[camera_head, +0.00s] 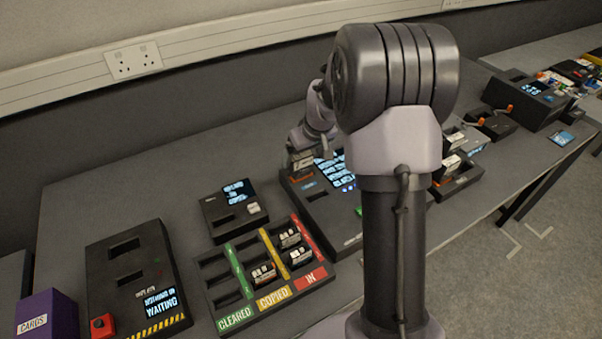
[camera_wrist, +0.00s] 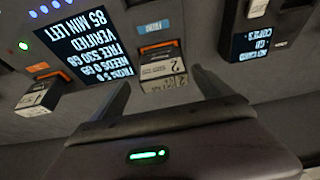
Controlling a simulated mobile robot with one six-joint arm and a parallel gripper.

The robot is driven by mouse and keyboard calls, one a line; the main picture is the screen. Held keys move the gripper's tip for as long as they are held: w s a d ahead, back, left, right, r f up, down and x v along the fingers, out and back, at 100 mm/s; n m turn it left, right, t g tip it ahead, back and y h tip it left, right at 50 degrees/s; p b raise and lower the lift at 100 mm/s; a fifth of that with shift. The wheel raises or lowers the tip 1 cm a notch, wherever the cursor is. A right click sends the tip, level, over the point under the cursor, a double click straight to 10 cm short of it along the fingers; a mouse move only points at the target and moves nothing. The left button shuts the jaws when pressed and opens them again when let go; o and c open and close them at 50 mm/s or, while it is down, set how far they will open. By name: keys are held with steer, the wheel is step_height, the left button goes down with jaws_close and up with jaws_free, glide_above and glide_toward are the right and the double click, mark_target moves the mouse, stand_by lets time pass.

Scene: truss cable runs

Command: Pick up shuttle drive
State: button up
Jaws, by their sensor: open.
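In the wrist view, a small drive (camera_wrist: 163,69) with an orange band and a pale label reading "2" stands in a slot of a dark console (camera_wrist: 207,50), below a small blue label. I take it for the shuttle drive, though no name on it can be read. My gripper (camera_wrist: 160,80) is open, with one finger on each side of this drive; I cannot tell whether they touch it. A second drive (camera_wrist: 40,92) with a pale label sits further left by an orange tag. In the head view, my gripper (camera_head: 300,160) is over the console's back left corner; the drive cannot be made out there.
The console's lit screen (camera_wrist: 82,42) is beside the gripper. In the head view, a tray (camera_head: 222,300) marked CLEARED, COPIED and IN holds several drives. A small box with a screen (camera_head: 237,190), a "WAITING" unit (camera_head: 130,235) and a purple box (camera_head: 50,308) stand leftward.

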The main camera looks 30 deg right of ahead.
mark_target(301, 170)
steer(key=x, duration=0.1)
steer(key=b+x, duration=0.1)
steer(key=x, duration=0.2)
steer(key=shift+s+a+b, duration=0.1)
steer(key=shift+a+b, duration=0.2)
steer(key=shift+w+f, duration=0.2)
steer(key=shift+f, duration=0.05)
steer(key=shift+r, duration=0.2)
steer(key=shift+c, duration=0.4)
steer(key=c, duration=1.7)
